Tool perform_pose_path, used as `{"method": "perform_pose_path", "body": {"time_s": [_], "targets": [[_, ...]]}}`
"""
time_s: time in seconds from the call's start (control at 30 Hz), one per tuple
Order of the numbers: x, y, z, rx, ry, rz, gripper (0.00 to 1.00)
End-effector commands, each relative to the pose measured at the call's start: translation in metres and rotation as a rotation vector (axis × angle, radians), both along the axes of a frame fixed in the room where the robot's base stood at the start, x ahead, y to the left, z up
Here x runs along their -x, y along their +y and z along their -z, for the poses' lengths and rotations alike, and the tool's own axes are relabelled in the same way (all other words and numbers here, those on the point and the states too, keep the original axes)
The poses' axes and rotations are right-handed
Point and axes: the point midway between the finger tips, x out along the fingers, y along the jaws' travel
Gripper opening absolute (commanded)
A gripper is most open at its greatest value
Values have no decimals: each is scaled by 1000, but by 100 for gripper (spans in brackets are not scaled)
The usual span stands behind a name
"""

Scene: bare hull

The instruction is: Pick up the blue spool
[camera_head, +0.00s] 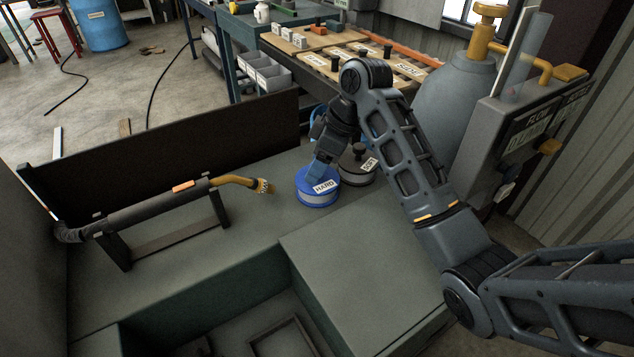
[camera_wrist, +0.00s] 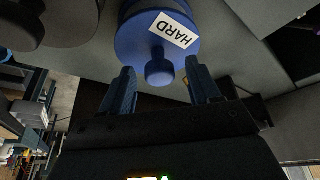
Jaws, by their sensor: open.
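The blue spool (camera_head: 318,190) stands on the grey-green hull surface in the head view, with a white label reading HARD. In the wrist view the blue spool (camera_wrist: 150,38) is at the top centre, its round knob between and just beyond my fingers. My gripper (camera_wrist: 160,88) is open, one finger on each side of the knob's line, with nothing held. In the head view my gripper (camera_head: 318,165) is over the spool's far side and partly hides its top. I cannot tell whether the fingers touch it.
A dark spool (camera_head: 358,165) labelled SOFT stands close to the right of the blue one. A torch (camera_head: 160,205) with a yellow neck rests on a stand to the left. A square opening (camera_head: 240,310) lies in front. A grey gas cylinder (camera_head: 452,100) stands at right.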

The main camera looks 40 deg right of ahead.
Motion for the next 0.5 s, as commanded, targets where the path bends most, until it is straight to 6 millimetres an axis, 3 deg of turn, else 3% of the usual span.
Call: {"method": "perform_pose_path", "body": {"time_s": [0.33,0.5], "targets": [[-2,2,8,0,0,1,61],[-2,2,8,1,-1,0,45]]}}
